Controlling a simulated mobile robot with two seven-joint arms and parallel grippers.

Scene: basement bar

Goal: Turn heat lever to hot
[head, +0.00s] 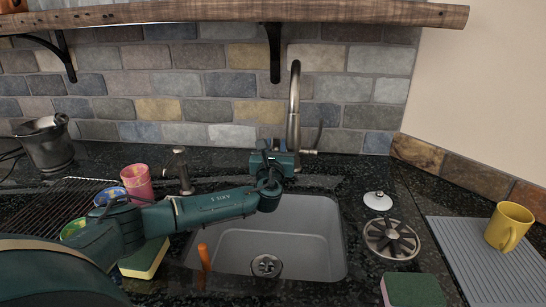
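A brushed metal faucet (294,105) with a tall curved spout stands behind the sink. Its heat lever (319,136) shows as a thin dark handle at the right of the faucet, rising from a short side stub. My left arm reaches across the sink from the left. My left gripper (277,154) is at the faucet's lower part, just left of the lever. My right gripper is not in view.
The grey sink (335,230) has an orange-handled thing (204,257) at its left. A soap dispenser (181,172), pink cup (138,182) and wire rack (45,205) stand left. A strainer (391,239), sponge (414,290) and yellow mug (509,226) are right. A wooden shelf (350,12) hangs above.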

